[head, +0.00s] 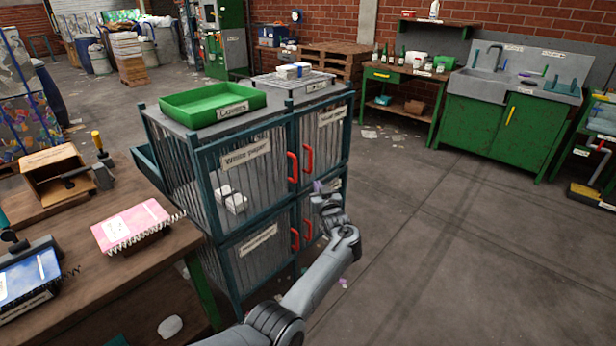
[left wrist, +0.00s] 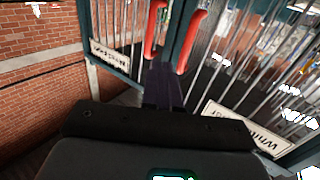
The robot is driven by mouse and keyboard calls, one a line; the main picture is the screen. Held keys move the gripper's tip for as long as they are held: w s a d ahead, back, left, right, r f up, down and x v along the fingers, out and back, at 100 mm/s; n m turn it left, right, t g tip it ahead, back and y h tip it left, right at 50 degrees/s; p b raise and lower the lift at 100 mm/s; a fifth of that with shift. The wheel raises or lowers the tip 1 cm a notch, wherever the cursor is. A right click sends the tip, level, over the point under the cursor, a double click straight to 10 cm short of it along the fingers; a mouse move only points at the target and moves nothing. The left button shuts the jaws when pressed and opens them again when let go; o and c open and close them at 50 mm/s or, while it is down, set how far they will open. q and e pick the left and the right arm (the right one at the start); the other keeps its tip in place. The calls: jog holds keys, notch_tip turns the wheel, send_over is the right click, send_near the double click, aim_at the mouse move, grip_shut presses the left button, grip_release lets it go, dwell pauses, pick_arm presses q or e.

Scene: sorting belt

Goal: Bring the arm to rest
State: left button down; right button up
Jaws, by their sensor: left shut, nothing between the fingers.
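My left arm reaches up from the bottom of the head view. Its gripper (head: 318,187) is shut and empty, in front of the wire cabinet (head: 222,231) near its red door handles. In the left wrist view the shut dark fingers (left wrist: 163,86) point at the cabinet's doors, just below two red handles (left wrist: 190,42). I cannot tell whether the fingertips touch the doors. The doors look closed. My right gripper is not in view.
A green tray (head: 212,106) and a wire basket (head: 322,84) sit on the cabinet. White packs (head: 232,201) lie inside. A wooden bench (head: 120,272) with a pink notebook (head: 131,225) stands at left. The floor (head: 440,240) to the right is mostly clear, up to a green sink unit (head: 508,125).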

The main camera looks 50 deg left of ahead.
pick_arm(q)
jog(key=s+d+f+m+t+h+p, duration=0.1)
jog(key=s+d+f+m+p, duration=0.2)
jog(key=s+f, duration=0.5)
jog(key=s+d+f+m+t+h+p, duration=0.1)
jog(key=s+d+f+m+p, duration=0.2)
jog(key=s+f, duration=0.5)
jog(key=s+d+m+h+p, duration=0.25)
jog(key=s+d+h, duration=0.4)
jog(key=d, duration=0.55)
jog(key=s+d+m+h+p, duration=0.2)
jog(key=s+d+m+h, duration=0.4)
jog(key=d, duration=0.7)
jog(key=s+d+r+m+g+h, duration=0.15)
jog(key=s+d+r+g, duration=0.35)
jog(key=s+d+r, duration=0.55)
notch_tip(320, 180, up, 37)
jog(key=p, duration=3.8)
jog(key=shift+s+d+h, duration=0.2)
jog(key=shift+d+h, duration=0.2)
